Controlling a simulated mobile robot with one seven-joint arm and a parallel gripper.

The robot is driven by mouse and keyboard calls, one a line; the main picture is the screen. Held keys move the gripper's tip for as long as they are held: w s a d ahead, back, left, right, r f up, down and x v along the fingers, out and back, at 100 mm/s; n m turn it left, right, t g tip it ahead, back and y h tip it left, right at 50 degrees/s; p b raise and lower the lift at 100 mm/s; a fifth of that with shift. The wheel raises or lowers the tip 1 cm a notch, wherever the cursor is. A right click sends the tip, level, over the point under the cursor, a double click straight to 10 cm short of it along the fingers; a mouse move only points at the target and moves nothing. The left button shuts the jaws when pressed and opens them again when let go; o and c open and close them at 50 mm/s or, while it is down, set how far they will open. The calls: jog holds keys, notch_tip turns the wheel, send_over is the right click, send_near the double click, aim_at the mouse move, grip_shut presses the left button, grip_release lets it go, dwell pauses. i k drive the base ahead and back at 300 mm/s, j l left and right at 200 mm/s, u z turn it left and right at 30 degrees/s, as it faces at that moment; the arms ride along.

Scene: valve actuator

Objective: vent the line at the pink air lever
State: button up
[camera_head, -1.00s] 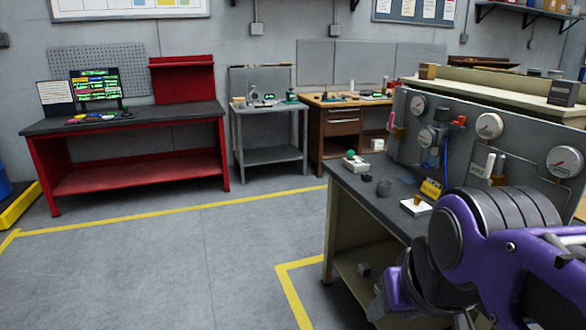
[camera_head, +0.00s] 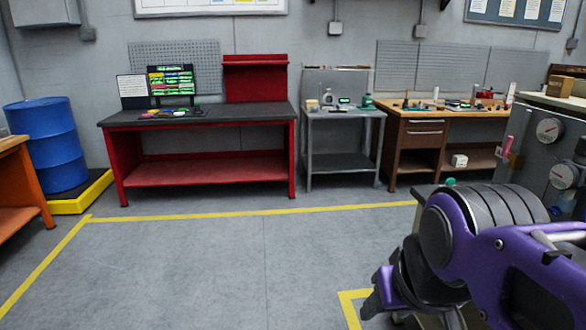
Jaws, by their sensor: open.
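A small pink handle (camera_head: 508,144), which looks like the air lever, stands upright at the left edge of the grey gauge panel (camera_head: 538,172) at the far right. It is small, and how it is set cannot be told. My purple and black arm (camera_head: 470,240) fills the lower right and hides much of the bench below the panel.
Round gauges (camera_head: 549,130) sit on the panel. A red workbench (camera_head: 200,150), a grey table (camera_head: 343,140) and a wooden desk (camera_head: 425,130) line the back wall. A blue drum (camera_head: 48,145) stands at left. The yellow-marked floor (camera_head: 230,265) is clear.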

aim_at(505, 161)
jog(key=i+u, duration=0.15)
jog(key=i, duration=1)
jog(key=i+z, duration=0.3)
jog(key=i, duration=0.2)
jog(key=i+j+z, duration=0.25)
jog(key=i, duration=0.25)
jog(key=i+z, duration=0.25)
jog(key=z, duration=0.15)
jog(key=i+z, duration=0.2)
jog(key=z, duration=0.2)
jog(key=i+j+z, duration=0.15)
jog(key=z, duration=0.25)
jog(key=i+j+z, duration=0.25)
jog(key=z, duration=0.15)
jog(key=i+j+z, duration=0.15)
jog(key=z, duration=0.3)
